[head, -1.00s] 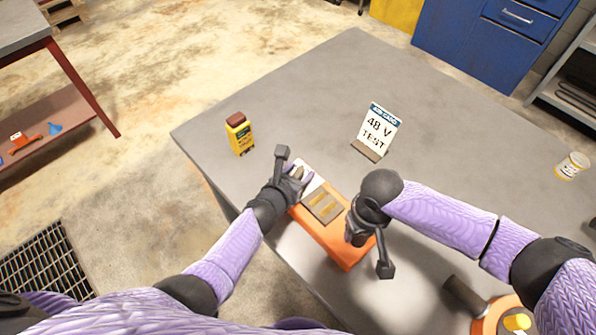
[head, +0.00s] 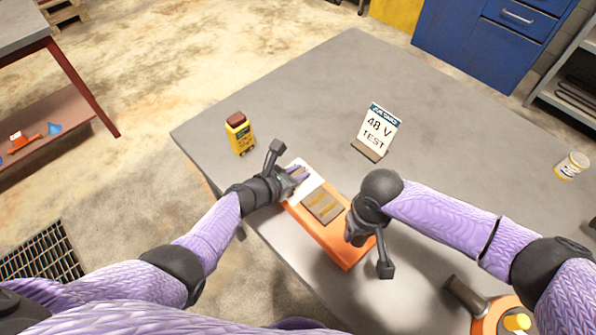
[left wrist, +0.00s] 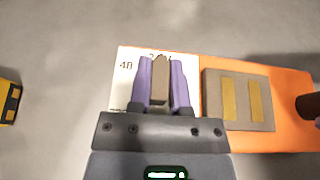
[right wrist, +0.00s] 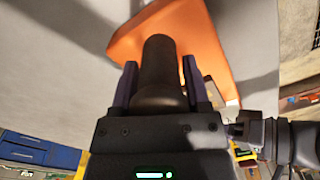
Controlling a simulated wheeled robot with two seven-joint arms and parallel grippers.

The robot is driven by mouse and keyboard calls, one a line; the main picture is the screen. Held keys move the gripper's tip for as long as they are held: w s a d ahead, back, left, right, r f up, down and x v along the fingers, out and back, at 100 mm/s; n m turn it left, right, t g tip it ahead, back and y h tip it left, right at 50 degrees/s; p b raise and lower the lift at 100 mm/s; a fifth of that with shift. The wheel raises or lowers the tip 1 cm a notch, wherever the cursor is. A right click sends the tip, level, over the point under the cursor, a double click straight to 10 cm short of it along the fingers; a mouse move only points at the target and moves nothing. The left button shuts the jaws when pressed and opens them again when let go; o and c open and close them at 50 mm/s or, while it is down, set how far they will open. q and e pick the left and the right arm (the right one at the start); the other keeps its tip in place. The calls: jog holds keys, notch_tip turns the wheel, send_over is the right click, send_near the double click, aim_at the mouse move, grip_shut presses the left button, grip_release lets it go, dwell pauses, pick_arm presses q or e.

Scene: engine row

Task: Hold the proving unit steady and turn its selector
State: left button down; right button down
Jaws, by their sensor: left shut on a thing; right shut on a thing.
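The orange proving unit (head: 338,243) lies on the grey table near its front edge. My left gripper (head: 297,176) is over its far-left end. In the left wrist view its purple fingers are shut on the brown selector bar (left wrist: 160,82), which stands over a white dial face (left wrist: 125,88). A "48" shows left of the bar; the marking at the top is partly hidden. My right gripper (head: 360,236) is shut on the unit's dark round handle (right wrist: 158,72) at the near-right end. A brown pad with two brass strips (left wrist: 240,98) sits between the grippers.
A card reading "48 V TEST" (head: 377,133) stands behind the unit. A yellow device with a brown top (head: 239,135) stands at the left. A white tub (head: 572,166) is at the right edge. Another orange item (head: 489,318) lies at the bottom right. The table's back is clear.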

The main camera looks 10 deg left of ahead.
dwell(0.3)
pick_arm(q)
jog(key=c, duration=0.6)
grip_release()
jog(key=shift+o, duration=0.2)
jog(key=shift+h, duration=0.3)
jog(key=shift+s+a+r, duration=0.1)
jog(key=shift+s+a, duration=0.25)
jog(key=shift+a, duration=0.05)
jog(key=v, duration=1.1)
jog(key=shift+r, duration=0.25)
jog(key=shift+d, duration=0.15)
